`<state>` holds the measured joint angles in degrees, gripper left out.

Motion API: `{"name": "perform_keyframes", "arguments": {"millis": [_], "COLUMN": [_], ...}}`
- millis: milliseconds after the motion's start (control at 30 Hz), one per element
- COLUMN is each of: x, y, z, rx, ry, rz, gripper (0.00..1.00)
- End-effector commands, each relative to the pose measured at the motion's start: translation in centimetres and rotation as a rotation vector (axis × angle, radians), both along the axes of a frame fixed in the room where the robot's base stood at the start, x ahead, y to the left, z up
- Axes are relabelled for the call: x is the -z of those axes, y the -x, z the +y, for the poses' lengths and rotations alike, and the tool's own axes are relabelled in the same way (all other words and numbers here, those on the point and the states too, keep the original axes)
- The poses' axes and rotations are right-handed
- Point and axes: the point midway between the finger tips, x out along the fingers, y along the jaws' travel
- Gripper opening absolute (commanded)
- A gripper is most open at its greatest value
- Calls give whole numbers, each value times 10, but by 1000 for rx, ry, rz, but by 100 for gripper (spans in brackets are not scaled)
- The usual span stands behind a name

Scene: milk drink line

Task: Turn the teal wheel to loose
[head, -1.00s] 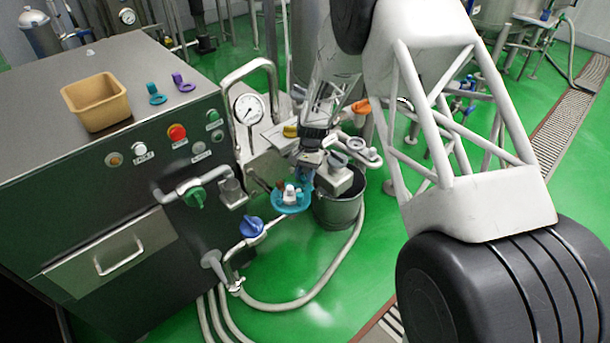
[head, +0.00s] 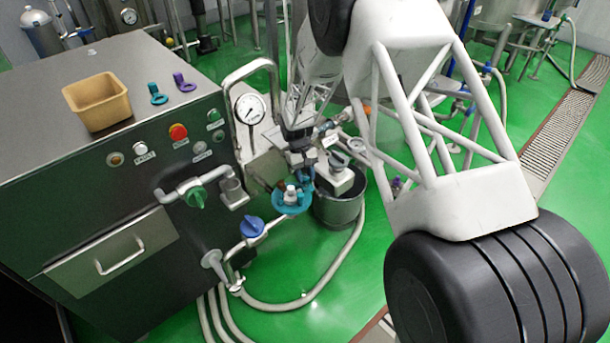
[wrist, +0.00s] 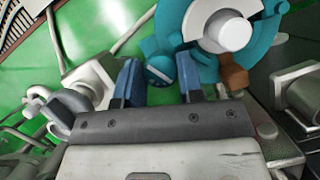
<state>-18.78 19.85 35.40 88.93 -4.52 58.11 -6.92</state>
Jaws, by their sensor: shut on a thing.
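The teal wheel (head: 291,209) is on the piping to the right of the steel cabinet, with a pale hub at its centre. In the wrist view the wheel (wrist: 172,25) fills the top right, around its white hub (wrist: 232,32). A round teal knob (wrist: 160,69) stands at the wheel's edge. My gripper (wrist: 158,80) has its two blue fingers on either side of this knob and is shut on it. In the head view my gripper (head: 305,174) is at the wheel's far right side, and the knob is mostly hidden there.
A blue handle (head: 252,227) is close to the wheel at the lower left. A steel bucket (head: 341,208) stands just right of it. A pressure gauge (head: 251,109) and bent pipe rise behind. A brown part (wrist: 234,74) sits by the wheel near my right finger.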

Motion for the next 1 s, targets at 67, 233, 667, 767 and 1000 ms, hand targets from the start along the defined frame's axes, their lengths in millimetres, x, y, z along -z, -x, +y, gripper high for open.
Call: {"name": "perform_keyframes", "arguments": {"millis": [67, 233, 667, 767, 1000], "x": [0, 0, 0, 0, 0], "y": [0, 0, 0, 0, 0], "z": [0, 0, 0, 0, 0], "rx": [-18, -36, -36, -36, -36], "ry": [0, 0, 0, 0, 0], "rz": [0, 0, 0, 0, 0], "gripper": [11, 11, 53, 60, 60]}}
